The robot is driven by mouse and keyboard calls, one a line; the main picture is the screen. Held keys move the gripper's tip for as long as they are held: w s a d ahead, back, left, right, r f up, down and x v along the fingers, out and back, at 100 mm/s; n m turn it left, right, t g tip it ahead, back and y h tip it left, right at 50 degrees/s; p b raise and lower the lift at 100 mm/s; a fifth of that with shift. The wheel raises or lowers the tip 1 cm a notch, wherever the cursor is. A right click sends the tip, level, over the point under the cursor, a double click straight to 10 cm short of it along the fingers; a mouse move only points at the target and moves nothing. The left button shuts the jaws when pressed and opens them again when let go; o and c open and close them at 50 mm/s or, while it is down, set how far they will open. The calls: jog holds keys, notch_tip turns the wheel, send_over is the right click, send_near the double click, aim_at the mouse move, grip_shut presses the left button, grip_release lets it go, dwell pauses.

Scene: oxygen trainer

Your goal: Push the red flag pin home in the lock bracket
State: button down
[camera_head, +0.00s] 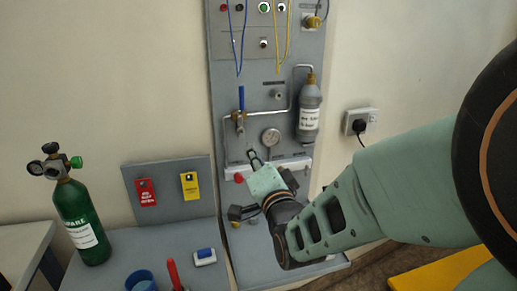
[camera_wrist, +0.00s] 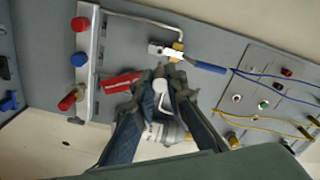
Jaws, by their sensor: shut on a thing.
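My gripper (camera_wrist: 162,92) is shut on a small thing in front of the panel. A red flag (camera_wrist: 121,82) juts out to the left of the fingertips in the wrist view, and I take it to be on the red flag pin. The pin's shaft is mostly hidden by the fingers. In the head view my gripper (camera_head: 255,157) is just below the blue-handled valve (camera_head: 240,118). The valve also shows in the wrist view (camera_wrist: 177,50), with a pale block beside it that may be the lock bracket. The flag and this block look apart. I cannot tell their depth.
A pale rail (camera_wrist: 88,62) with red and blue knobs is left of my gripper in the wrist view. A green cylinder (camera_head: 82,220) stands on the bench at left.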

jog(key=b+x, duration=0.1)
jog(key=x, duration=0.2)
jog(key=shift+w+f, duration=0.15)
jog(key=shift+w, duration=0.05)
jog(key=shift+b+x, duration=0.65)
jog(key=shift+x, duration=0.55)
jog(key=shift+b, duration=1)
dwell(0.5)
jog(key=shift+b+x, duration=0.75)
jog(key=shift+x, duration=2)
jog(key=c, duration=1.9)
grip_release()
jog(key=shift+s, duration=0.1)
